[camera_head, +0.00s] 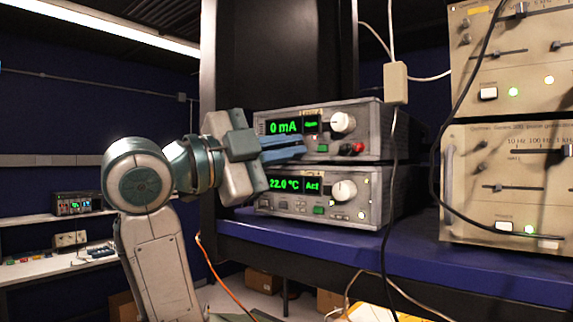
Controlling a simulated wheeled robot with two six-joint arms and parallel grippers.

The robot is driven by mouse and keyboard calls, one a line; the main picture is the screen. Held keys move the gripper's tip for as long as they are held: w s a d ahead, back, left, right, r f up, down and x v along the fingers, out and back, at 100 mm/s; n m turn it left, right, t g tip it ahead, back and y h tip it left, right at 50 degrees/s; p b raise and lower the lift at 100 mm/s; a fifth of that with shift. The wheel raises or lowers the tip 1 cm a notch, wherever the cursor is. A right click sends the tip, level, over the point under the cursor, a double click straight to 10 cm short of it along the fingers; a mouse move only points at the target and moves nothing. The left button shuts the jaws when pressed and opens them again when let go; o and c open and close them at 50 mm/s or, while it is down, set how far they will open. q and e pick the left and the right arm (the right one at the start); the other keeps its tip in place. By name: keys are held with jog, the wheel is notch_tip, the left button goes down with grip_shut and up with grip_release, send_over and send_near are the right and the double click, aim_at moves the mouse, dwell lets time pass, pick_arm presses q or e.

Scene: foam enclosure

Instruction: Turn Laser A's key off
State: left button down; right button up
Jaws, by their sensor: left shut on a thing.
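The upper laser unit (375,130) is a grey box with a green display reading 0 mA, a white round knob, a lit green button and a red and a dark connector. A small label sits at its top edge, too small to read. My left gripper (300,148) reaches in from the left, its blue fingers shut at the front panel, below the display. They are shut on the key, which the fingers hide, so its angle cannot be told. My right gripper is not in view.
A similar unit (378,197) reading 22.0 °C stands directly below, on a blue shelf (480,268). Beige instruments (468,205) are stacked at the right. Cables hang in front of the shelf. A dark upright post (209,215) stands left of the units.

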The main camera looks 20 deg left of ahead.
pick_arm(q)
jog(key=shift+s+d+f+n+t+y+b, duration=0.15)
jog(key=shift+n+t+y+b, duration=0.75)
jog(key=shift+n+b, duration=1.35)
jog(key=shift+w+d+f+n+t+y+b, duration=0.1)
jog(key=shift+n+t+y+b, duration=0.85)
jog(key=shift+n, duration=2.55)
jog(key=shift+s+d+f+n+t+y+b, duration=0.15)
jog(key=shift+n+t+y+b, duration=0.7)
jog(key=shift+n+b, duration=1.45)
jog(key=shift+w+a+r+n+p, duration=0.15)
jog(key=shift+n+p, duration=0.35)
jog(key=shift+n, duration=0.25)
jog(key=c, duration=1.6)
grip_release()
